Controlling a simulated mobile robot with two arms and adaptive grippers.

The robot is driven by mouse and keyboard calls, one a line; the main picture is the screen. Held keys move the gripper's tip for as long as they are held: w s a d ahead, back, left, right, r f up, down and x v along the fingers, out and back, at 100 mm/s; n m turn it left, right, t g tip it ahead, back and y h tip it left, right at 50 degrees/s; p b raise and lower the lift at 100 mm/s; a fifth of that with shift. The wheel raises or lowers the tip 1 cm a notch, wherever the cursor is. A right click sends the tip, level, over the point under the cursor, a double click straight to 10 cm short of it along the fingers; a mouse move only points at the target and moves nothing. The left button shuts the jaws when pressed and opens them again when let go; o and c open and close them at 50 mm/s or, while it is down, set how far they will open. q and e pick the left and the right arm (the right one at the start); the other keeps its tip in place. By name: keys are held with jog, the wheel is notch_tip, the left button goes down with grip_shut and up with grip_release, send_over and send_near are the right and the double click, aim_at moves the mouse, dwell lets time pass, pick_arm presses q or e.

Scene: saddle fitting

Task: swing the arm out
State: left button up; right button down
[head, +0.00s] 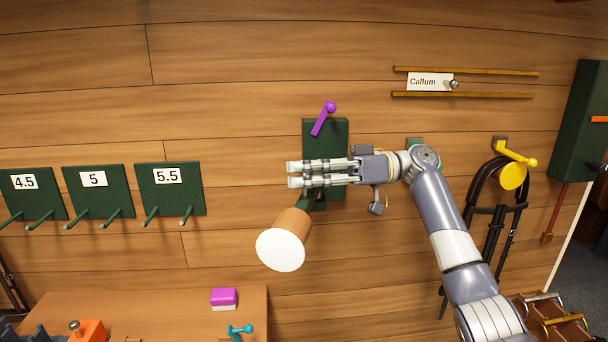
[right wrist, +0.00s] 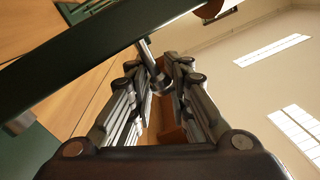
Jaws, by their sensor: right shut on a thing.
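A dark green wall plate (head: 338,132) with a purple lever (head: 322,118) is mounted on the plank wall at the middle of the head view. Below it, a short brown cylinder (head: 292,222) with a white end face points down and toward me. A green arm joins it to the plate, partly hidden by my gripper. My right gripper (head: 292,174) lies across the plate, fingers pointing left. In the right wrist view its fingers (right wrist: 158,85) are closed around a small grey metal knob (right wrist: 153,68) beside a dark green bar (right wrist: 90,58). My left gripper is out of view.
Green peg boards marked 4.5 (head: 35,193), 5 (head: 99,190) and 5.5 (head: 170,188) hang at left. A wooden table (head: 150,310) with a purple block (head: 223,297) is below. Right are a yellow hook (head: 513,175) with black straps and a green box (head: 580,125).

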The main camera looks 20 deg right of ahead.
jog(key=c, duration=1.5)
grip_release()
jog(key=shift+r, duration=0.1)
notch_tip(320, 180, up, 10)
jog(key=shift+f, duration=0.1)
jog(key=shift+c, duration=0.7)
